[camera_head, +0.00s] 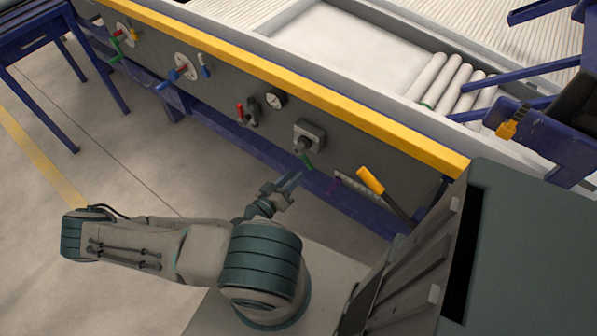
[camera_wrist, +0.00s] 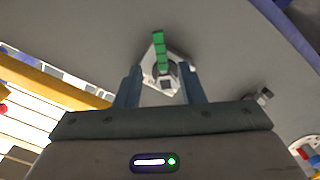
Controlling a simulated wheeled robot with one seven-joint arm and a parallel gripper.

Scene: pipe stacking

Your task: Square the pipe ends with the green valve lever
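A green lever (camera_head: 308,160) hangs from a grey square valve (camera_head: 309,133) on the dark front panel. In the wrist view the green lever (camera_wrist: 159,48) points up the picture from the pale valve plate (camera_wrist: 152,81). My gripper (camera_head: 294,179) is just below and left of the lever in the head view. In the wrist view my gripper (camera_wrist: 160,75) is open, its two fingers appearing on either side of the valve, with nothing held. I cannot tell how far the fingertips are from the panel. Several white pipes (camera_head: 428,78) lie side by side in the trough above.
A yellow-handled lever (camera_head: 370,180) stands right of the valve. A yellow rail (camera_head: 300,88) tops the panel.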

